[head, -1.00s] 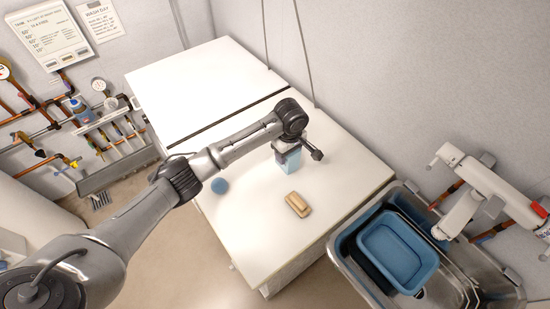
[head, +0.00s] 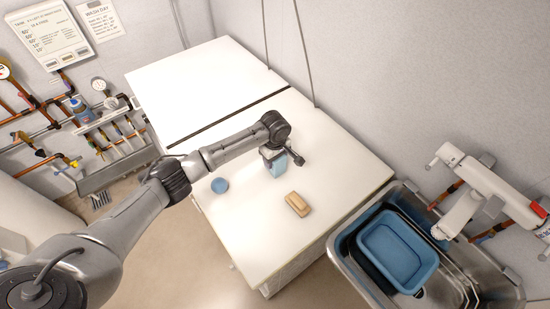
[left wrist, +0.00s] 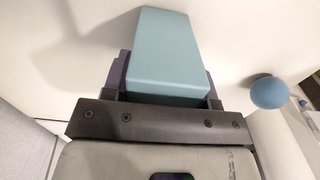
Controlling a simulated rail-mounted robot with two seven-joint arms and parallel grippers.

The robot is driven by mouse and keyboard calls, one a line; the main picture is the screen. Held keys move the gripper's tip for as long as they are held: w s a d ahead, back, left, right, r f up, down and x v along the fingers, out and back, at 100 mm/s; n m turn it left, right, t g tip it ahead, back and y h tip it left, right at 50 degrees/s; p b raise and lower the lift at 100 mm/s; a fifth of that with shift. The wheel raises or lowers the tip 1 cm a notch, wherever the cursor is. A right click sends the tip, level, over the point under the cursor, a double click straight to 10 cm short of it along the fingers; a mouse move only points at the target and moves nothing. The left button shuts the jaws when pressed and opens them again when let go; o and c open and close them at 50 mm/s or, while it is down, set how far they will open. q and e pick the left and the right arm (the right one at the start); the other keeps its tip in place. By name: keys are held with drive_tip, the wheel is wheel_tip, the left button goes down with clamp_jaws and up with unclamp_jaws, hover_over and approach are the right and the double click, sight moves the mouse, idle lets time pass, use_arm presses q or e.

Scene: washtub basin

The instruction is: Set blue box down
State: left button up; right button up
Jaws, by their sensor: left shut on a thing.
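The light blue box (head: 275,168) is upright at the white worktop (head: 240,215), beneath the end of my left arm. My left gripper (head: 271,154) is shut on the box's upper part. The box also shows in the left wrist view (left wrist: 165,50), between the two fingers of my left gripper (left wrist: 163,82). I cannot tell for certain whether the box's bottom touches the worktop. My right gripper is not in view.
A blue ball (head: 220,185) lies left of the box and a tan block (head: 297,204) lies to its right front. A metal basin (head: 345,262) with a blue tub (head: 437,262) stands at the right. The back worktop (head: 195,85) is clear.

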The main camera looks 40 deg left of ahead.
use_arm(q)
drive_tip(key=shift+f, duration=0.1)
drive_tip(key=o, duration=1)
wheel_tip(320, 180, up, 11)
drive_tip(key=shift+o, duration=0.3)
drive_tip(key=shift+r, duration=0.3)
drive_tip(key=o, duration=0.3)
drive_tip(key=shift+r, duration=0.35)
